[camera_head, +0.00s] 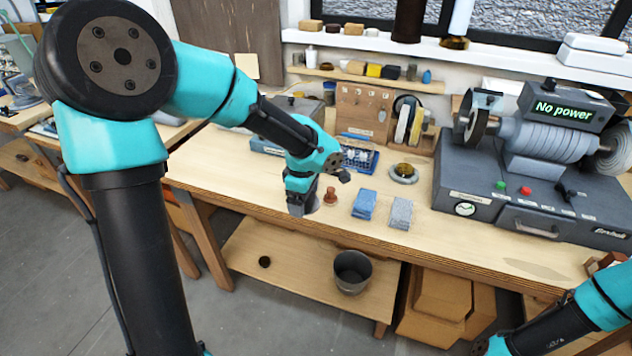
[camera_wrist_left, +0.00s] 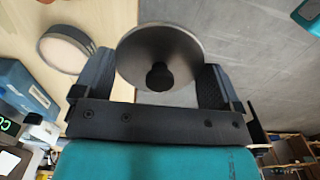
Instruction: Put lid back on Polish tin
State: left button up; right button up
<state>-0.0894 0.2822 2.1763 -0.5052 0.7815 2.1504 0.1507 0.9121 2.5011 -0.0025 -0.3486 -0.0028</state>
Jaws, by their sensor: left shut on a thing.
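My left gripper (camera_head: 300,207) hangs low over the front part of the workbench. In the left wrist view, its fingers (camera_wrist_left: 155,85) are on either side of a grey metal disc with a dark knob, which I take to be the lid (camera_wrist_left: 150,38), and are shut on it. A round, grey-sided container with a pale top, apparently the polish tin (camera_wrist_left: 65,52), stands on the bench apart from the lid. I cannot make out this tin in the head view; my left arm may hide it. My right arm enters at bottom right, its gripper out of sight.
Near the left gripper are a small wooden knobbed piece (camera_head: 330,197), a blue cloth stack (camera_head: 363,205) and a grey-blue one (camera_head: 400,212). A dish with amber contents (camera_head: 404,173) stands behind. The grinder (camera_head: 535,160) fills the right. A bucket (camera_head: 352,272) is below.

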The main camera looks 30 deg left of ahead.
pick_arm(q)
jog(key=shift+a, duration=0.15)
jog(key=w+a, duration=0.2)
jog(key=w, duration=0.2)
jog(key=w+a+f, duration=0.1)
jog(key=w+a, duration=0.2)
jog(key=w, duration=0.2)
jog(key=w+a, duration=0.3)
jog(key=w, duration=0.1)
jog(key=shift+w+a+f, duration=0.15)
jog(key=shift+w+f, duration=0.1)
jog(key=shift+w, duration=0.05)
jog(key=shift+f, duration=1.75)
jog(key=shift+f, duration=0.65)
jog(key=o, duration=0.6)
